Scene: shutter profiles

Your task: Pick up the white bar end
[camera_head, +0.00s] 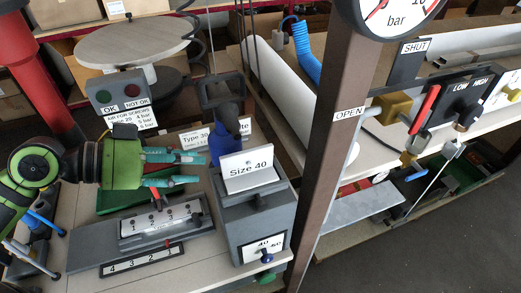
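A long white bar (285,85) lies slanting behind the brown post, at the back right of the workbench. My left gripper (196,168) comes in from the left with teal fingers pointing right. Its fingers are apart with nothing visible between them. It is above the bench, left of the grey Size 40 block, and well apart from the white bar. My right gripper is not in view.
The grey Size 40 block (257,205) stands right of my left gripper, with a dark blue tool (224,145) behind it. A numbered grey fixture (160,224) lies below the gripper. The brown post (335,130) rises beside the bench. A blue coiled hose (305,52) hangs near the bar.

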